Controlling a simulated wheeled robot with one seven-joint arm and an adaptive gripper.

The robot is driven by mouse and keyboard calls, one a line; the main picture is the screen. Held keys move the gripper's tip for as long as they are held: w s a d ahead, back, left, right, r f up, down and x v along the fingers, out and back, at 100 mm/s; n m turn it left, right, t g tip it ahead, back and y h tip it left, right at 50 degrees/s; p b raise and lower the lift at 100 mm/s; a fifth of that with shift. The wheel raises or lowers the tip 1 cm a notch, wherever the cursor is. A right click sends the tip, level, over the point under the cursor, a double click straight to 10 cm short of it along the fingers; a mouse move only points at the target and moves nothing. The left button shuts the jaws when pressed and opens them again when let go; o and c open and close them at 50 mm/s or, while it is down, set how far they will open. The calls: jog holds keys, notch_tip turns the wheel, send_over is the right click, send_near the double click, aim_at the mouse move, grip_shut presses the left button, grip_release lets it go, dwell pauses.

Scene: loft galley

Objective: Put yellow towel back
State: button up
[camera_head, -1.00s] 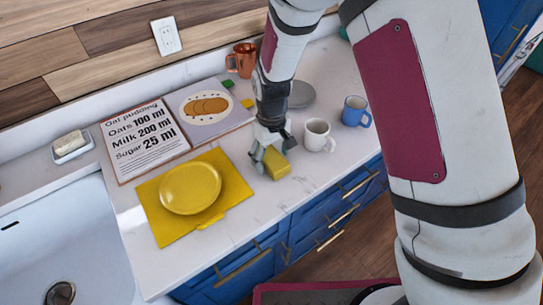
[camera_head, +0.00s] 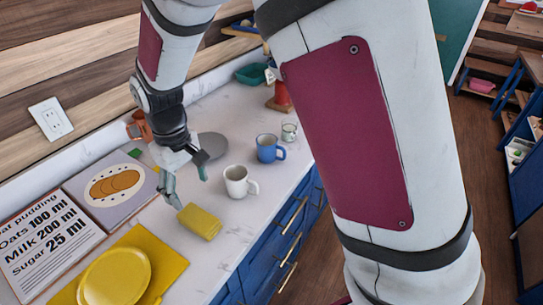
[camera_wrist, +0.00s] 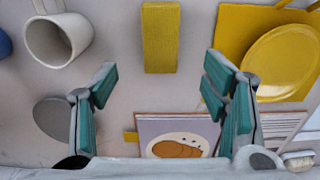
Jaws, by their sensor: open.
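The yellow towel (camera_head: 199,221) is a small folded block lying flat on the white counter, left of and nearer than a white mug. In the wrist view the towel (camera_wrist: 161,37) lies beyond the fingertips, centred between them and apart from them. My gripper (camera_head: 189,187) is open and empty above the counter, just behind the towel; its teal-padded fingers (camera_wrist: 160,84) are spread wide in the wrist view. A yellow plate (camera_head: 116,277) sits on a yellow mat (camera_head: 166,267) at the front left.
The white mug (camera_head: 238,182) stands close right of the towel, with a blue mug (camera_head: 268,148) beyond. A grey disc (camera_head: 212,145), a copper mug (camera_head: 139,126) and an open recipe book (camera_head: 108,192) lie behind and left. Bare counter separates towel and mat.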

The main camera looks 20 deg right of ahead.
jog(key=s+d+r+m+t, duration=0.1)
jog(key=s+d+r+m, duration=0.1)
jog(key=s+d+r, duration=0.4)
jog(key=s+d+r+m+t, duration=0.15)
jog(key=d+r, duration=0.25)
jog(key=r, duration=0.5)
jog(key=s+d+r+m+t, duration=0.1)
jog(key=s+d+r, duration=0.1)
jog(key=s+d, duration=0.2)
jog(key=s+d+r+m+t, duration=0.2)
jog(key=s+d, duration=0.2)
jog(key=s, duration=0.4)
jog(key=shift+s+r, duration=0.25)
jog(key=shift+r, duration=0.05)
